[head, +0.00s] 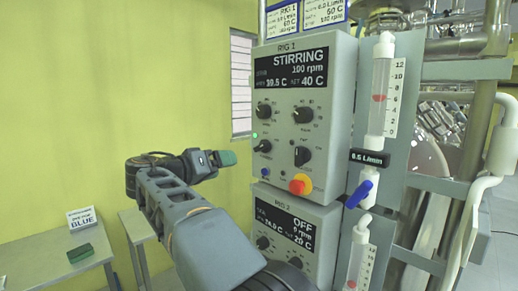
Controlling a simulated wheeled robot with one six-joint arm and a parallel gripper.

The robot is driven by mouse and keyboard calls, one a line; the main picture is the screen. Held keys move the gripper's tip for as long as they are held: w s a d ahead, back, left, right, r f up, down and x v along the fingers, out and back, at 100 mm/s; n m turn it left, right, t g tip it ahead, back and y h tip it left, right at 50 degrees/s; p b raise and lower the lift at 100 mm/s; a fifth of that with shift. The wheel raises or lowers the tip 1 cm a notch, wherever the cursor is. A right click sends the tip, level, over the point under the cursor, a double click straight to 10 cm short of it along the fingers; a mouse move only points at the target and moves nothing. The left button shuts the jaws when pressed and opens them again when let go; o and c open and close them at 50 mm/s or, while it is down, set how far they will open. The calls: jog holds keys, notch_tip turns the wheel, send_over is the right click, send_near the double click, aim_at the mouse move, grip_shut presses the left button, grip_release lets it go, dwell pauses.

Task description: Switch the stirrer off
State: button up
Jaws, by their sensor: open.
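The Rig 1 control box (330,75) faces me, and its display (291,70) reads STIRRING, 100 rpm, set 40 C. Below the display are several black knobs, among them an upper left knob (264,110), an upper right knob (302,115) and a lower left knob (263,146). A green light (255,135) glows at the left edge. My gripper (226,158) is open and empty, left of the panel and apart from it, with a teal fingertip showing.
A red button (300,184) on a yellow base sticks out below the knobs. The Rig 2 box (318,217), reading OFF, is underneath. A flow tube (382,90) with a blue valve (359,194) stands right. A bench (60,268) with a BLUE sign (82,218) is left.

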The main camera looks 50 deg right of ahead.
aim_at(258, 147)
jog(key=shift+m+g+h, duration=0.5)
jog(key=shift+m+h, duration=0.1)
jog(key=shift+m, duration=0.2)
jog(key=d+r+p, duration=0.1)
jog(key=d, duration=0.3)
jog(key=d+r+p, duration=0.1)
jog(key=d, duration=0.3)
jog(key=s+d+p, duration=0.1)
jog(key=d, duration=0.3)
jog(key=shift+d+r, duration=0.1)
jog(key=shift+r, duration=0.3)
jog(key=shift+d+f, duration=0.1)
jog(key=shift+d, duration=0.9)
jog(key=c, duration=0.9)
